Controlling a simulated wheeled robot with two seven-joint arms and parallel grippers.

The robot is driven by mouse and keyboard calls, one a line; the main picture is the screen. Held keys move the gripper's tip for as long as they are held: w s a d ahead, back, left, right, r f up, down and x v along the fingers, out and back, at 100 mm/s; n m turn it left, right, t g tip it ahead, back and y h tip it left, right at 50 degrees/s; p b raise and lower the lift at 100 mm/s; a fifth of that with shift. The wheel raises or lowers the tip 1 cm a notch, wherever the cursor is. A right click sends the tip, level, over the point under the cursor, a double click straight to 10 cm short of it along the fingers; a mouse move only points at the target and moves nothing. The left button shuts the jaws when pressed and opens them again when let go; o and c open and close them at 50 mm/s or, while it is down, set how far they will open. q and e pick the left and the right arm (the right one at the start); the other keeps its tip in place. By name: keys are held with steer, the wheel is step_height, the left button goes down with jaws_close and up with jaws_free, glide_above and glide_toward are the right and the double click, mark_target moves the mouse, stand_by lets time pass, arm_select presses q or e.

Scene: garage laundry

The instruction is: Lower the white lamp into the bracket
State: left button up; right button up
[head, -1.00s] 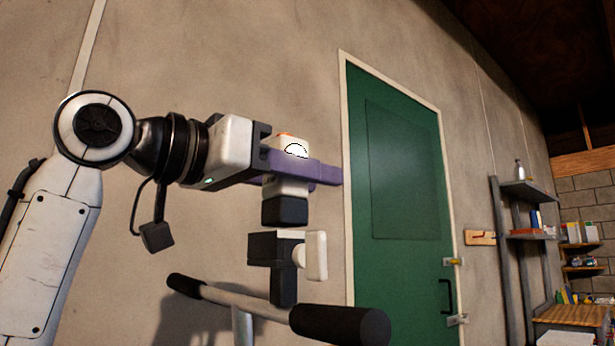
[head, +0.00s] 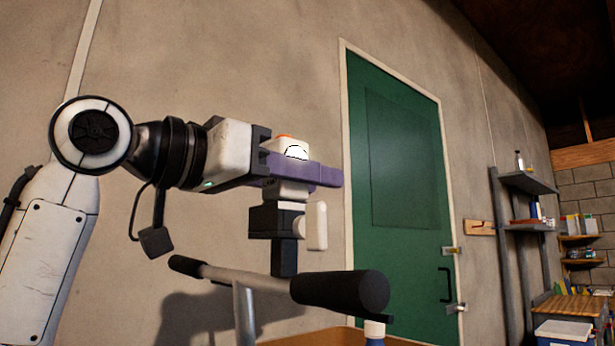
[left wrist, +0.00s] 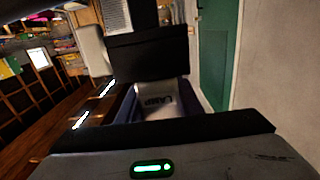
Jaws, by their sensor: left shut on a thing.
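The white lamp (head: 292,149), with an orange spot on top, sits between the purple fingers of my left gripper (head: 318,173), which is shut on it. In the left wrist view a white face of the lamp (left wrist: 158,104) marked "LAMP" shows between the fingers. The black bracket (head: 268,221), with a white lever (head: 316,226) on its right, stands on the handlebar (head: 340,290) directly below the gripper. The lamp's white lower part meets the bracket's top. Its black foot is hidden, apparently inside the bracket; how deep it sits I cannot tell.
A green door (head: 400,200) is in the wall behind. Grey shelves (head: 530,183) and a wooden bench (head: 570,306) are at the right. A small wooden rack (head: 480,228) hangs on the wall. The space above the gripper is clear.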

arm_select(q)
steer(key=o, duration=1.2)
steer(key=b+v, duration=0.1)
steer(key=v, duration=0.9)
steer(key=shift+a, duration=0.15)
